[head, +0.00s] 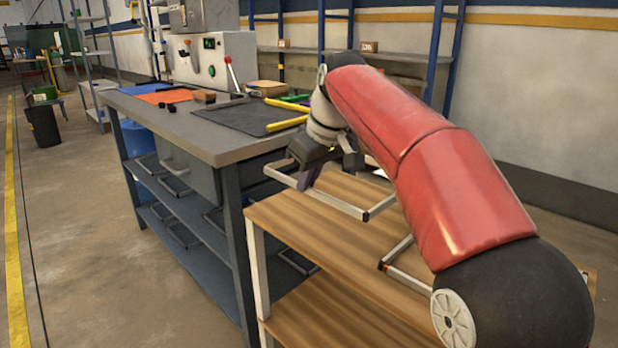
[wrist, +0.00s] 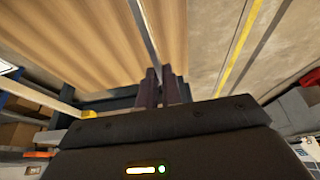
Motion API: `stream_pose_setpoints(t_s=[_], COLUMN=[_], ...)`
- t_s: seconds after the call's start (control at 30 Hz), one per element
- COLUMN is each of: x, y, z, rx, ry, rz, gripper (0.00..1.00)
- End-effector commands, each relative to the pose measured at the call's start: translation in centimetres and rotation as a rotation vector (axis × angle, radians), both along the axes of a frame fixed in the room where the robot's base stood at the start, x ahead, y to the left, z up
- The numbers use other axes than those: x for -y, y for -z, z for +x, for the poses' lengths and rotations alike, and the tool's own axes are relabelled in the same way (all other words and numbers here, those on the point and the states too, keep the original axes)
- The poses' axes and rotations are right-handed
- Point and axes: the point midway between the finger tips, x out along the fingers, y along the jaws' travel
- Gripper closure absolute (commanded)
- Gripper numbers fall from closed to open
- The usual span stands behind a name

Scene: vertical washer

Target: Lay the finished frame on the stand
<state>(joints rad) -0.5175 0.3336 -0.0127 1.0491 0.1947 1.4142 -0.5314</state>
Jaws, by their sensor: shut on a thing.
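My gripper (head: 308,180) is shut on a bar of a thin light-grey metal frame (head: 342,205). The frame is roughly level at the far left edge of the wooden stand (head: 300,225). Part of it hides behind my arm. I cannot tell whether it touches the stand top. In the wrist view, the fingers (wrist: 160,88) pinch the frame's bar (wrist: 145,38), with the stand's wood grain (wrist: 80,40) behind. Another grey frame piece (head: 408,277), with a dark and orange corner, shows on the stand nearer me, partly hidden by my arm.
A grey workbench (head: 185,125) stands left of and beyond the stand, with a black mat (head: 240,115), yellow-handled bars (head: 287,124) and a control box (head: 215,60). The stand has a lower shelf (head: 335,315). Floor (head: 80,220) is open at left.

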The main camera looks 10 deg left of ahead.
Motion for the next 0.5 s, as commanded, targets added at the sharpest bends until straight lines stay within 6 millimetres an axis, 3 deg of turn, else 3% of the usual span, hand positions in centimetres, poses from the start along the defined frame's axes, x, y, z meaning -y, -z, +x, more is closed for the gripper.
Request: stream_pose_setpoints(t_s=[0.03, 0.5], x=[0.0, 0.0], y=[1.3, 6.3], z=[0.0, 0.0], rx=[0.000, 0.000], ry=[0.000, 0.000], rz=[0.000, 0.000], gripper=[1.00, 1.00])
